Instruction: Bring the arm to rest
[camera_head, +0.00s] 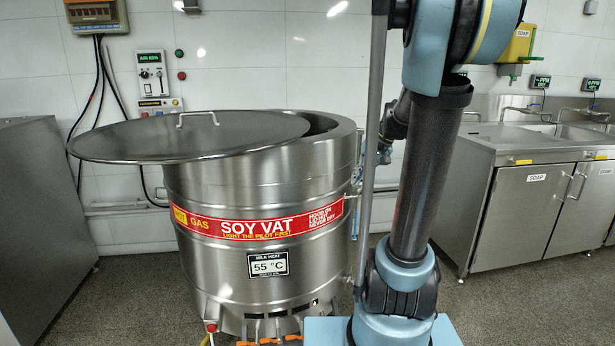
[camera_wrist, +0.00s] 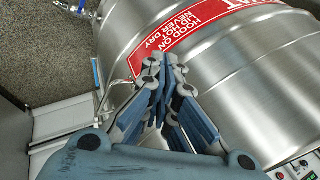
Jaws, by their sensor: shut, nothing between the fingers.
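My gripper (camera_wrist: 166,72) is shut and empty in the wrist view, its blue-grey fingers meeting at the tips. It is in front of the steel soy vat (camera_wrist: 235,75), by the white lettering on its red band (camera_wrist: 185,35). I cannot tell how wide the gap to the vat wall is. In the head view my blue and black arm stands folded at the right of the soy vat (camera_head: 240,185). The arm and pole mostly hide my gripper there.
The vat's round lid (camera_head: 190,138) lies tilted across its top, overhanging left, with a gap at the right. A steel sink cabinet (camera_head: 530,210) stands at the right and a steel cabinet (camera_head: 40,210) at the left. Bare floor (camera_head: 455,300) shows between vat and sinks.

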